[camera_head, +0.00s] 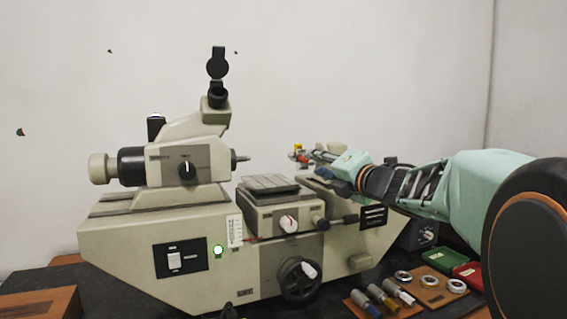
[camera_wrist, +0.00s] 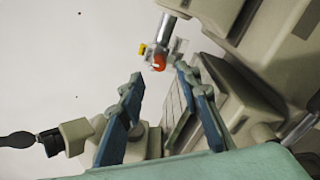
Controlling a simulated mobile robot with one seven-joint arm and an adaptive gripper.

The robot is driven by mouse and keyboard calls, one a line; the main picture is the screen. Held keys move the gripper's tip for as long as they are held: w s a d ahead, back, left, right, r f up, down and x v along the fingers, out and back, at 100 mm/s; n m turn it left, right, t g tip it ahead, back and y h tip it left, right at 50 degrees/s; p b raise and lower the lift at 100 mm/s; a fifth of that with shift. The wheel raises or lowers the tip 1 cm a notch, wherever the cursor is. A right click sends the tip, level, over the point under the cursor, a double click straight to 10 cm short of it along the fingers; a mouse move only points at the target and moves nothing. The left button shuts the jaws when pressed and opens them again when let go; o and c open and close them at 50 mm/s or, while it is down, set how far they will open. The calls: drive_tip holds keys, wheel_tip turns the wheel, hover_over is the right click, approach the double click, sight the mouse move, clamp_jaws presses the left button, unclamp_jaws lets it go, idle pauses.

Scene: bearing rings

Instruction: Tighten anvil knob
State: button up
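The anvil is a silver cylinder (camera_wrist: 175,28) that sticks out of a beige housing in the wrist view. A small orange-red knob (camera_wrist: 159,62) and a yellow knob (camera_wrist: 142,48) sit at its end; I cannot tell which is the anvil knob. In the head view the yellow part (camera_head: 298,147) shows small, left of my arm. My gripper (camera_wrist: 160,80) is open, its two blue fingers wide apart. The orange-red knob appears just beyond the gap between the fingertips, with nothing held. In the head view my gripper (camera_head: 320,173) is at the machine's right end, partly hiding the housing.
The beige measuring machine (camera_head: 170,240) fills the bench, with its eyepiece column (camera_head: 216,100) at left and stage (camera_head: 270,184) in the middle. Bearing rings (camera_head: 455,285), metal cylinders (camera_head: 382,298), a green tray (camera_head: 440,257) and a red tray (camera_head: 470,274) lie at lower right.

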sight(306, 160)
drive_tip(key=x, duration=0.5)
drive_tip(key=shift+w+a, duration=0.15)
drive_tip(key=shift+w, duration=0.2)
clamp_jaws()
